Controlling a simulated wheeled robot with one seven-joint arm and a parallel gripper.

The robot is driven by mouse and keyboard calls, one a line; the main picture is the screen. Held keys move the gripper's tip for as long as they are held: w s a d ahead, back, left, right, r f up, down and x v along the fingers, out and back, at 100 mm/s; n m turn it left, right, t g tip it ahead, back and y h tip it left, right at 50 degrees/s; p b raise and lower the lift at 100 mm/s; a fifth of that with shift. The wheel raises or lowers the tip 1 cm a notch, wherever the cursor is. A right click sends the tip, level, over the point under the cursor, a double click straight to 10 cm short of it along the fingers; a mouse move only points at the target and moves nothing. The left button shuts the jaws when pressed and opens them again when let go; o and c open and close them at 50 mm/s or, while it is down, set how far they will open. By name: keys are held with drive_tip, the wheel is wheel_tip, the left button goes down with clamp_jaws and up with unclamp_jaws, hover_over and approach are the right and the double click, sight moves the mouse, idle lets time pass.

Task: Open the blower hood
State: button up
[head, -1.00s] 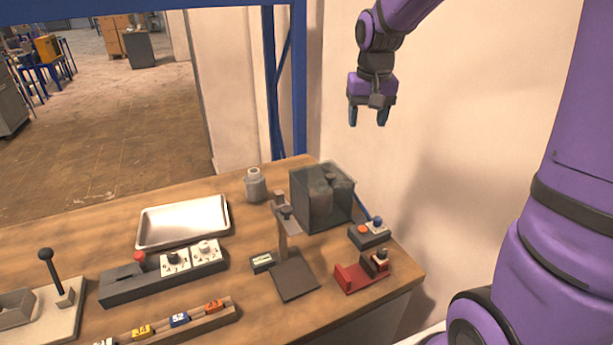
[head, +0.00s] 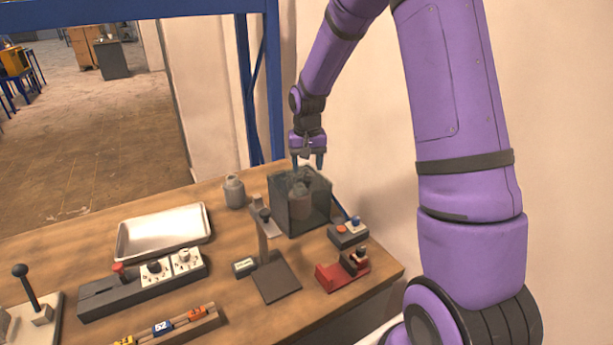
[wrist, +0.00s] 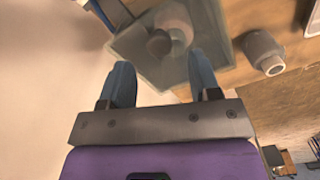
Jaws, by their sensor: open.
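The blower hood (head: 313,207) is a see-through dark box near the back right of the wooden bench. Rounded grey parts show inside it. It also shows in the wrist view (wrist: 127,45), between and beyond the fingers. My gripper (head: 308,165) is open with nothing between its fingers, and points down just over the hood's top in the head view. The two blue fingers also frame the hood in the wrist view (wrist: 163,78). I cannot tell whether the fingertips touch the hood.
A grey bottle (head: 234,191) stands left of the hood, and a stand (head: 275,278) in front. A button box (head: 348,232) and a red device (head: 342,273) sit to the right. A metal tray (head: 163,233) lies left. The wall is close on the right.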

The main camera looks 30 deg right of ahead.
sight(307, 178)
drive_tip(key=shift+f, duration=2)
clamp_jaws()
